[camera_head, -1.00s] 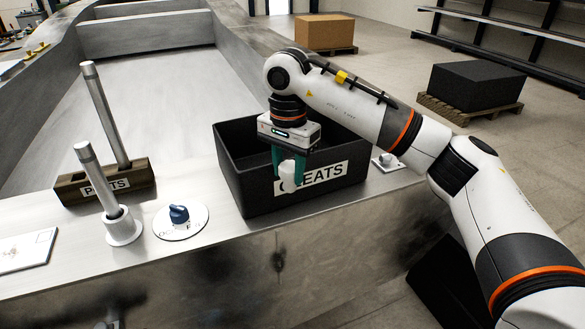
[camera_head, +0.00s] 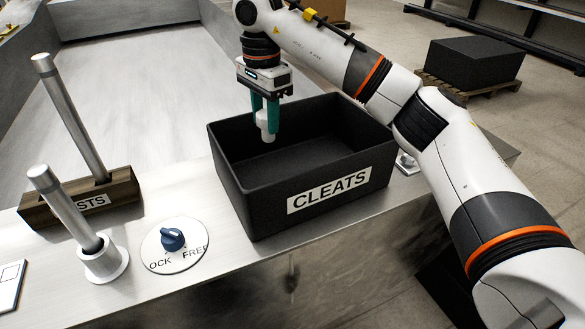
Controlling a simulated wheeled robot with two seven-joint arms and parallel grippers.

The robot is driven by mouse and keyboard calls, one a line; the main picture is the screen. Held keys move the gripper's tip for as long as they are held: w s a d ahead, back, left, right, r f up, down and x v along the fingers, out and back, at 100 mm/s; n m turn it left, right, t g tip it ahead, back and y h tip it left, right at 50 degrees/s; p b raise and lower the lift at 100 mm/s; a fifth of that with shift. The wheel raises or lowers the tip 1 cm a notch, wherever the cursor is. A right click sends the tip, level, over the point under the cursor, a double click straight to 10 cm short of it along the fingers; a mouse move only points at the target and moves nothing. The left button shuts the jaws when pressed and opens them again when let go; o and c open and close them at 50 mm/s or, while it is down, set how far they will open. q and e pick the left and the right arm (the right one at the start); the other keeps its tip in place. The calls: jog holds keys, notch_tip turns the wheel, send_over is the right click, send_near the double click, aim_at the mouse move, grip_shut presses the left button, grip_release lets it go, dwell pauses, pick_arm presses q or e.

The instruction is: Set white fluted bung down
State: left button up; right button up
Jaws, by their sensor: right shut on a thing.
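My right gripper (camera_head: 265,118) has green fingers pointing down and is shut on the white bung (camera_head: 267,131). It holds the bung upright over the left part of the open black box (camera_head: 338,192) labelled CLEATS. The box's visible inside looks empty, though its near inner side is hidden by the front wall. The fluting on the bung is too small to make out. My left gripper is out of the picture.
A round dial plate (camera_head: 178,262) with a blue knob (camera_head: 172,239) lies left of the box. Metal posts stand in a wooden block (camera_head: 122,192) and a white collar (camera_head: 103,265). A small white fitting (camera_head: 407,163) sits right of the box. The metal deck behind is bare.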

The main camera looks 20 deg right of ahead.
aim_at(267, 129)
notch_tip(267, 129, down, 2)
jog(key=shift+w, duration=0.15)
jog(key=shift+f+b, duration=0.35)
jog(key=shift+b, duration=0.15)
jog(key=shift+f, duration=0.35)
notch_tip(267, 129, down, 6)
jog(key=shift+f+p, duration=0.25)
jog(key=shift+p, duration=0.95)
notch_tip(267, 129, down, 3)
jog(key=shift+r+p, duration=0.1)
jog(key=shift+p, duration=0.45)
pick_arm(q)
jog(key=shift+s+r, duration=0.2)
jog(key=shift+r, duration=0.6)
pick_arm(e)
jog(key=shift+f, duration=0.2)
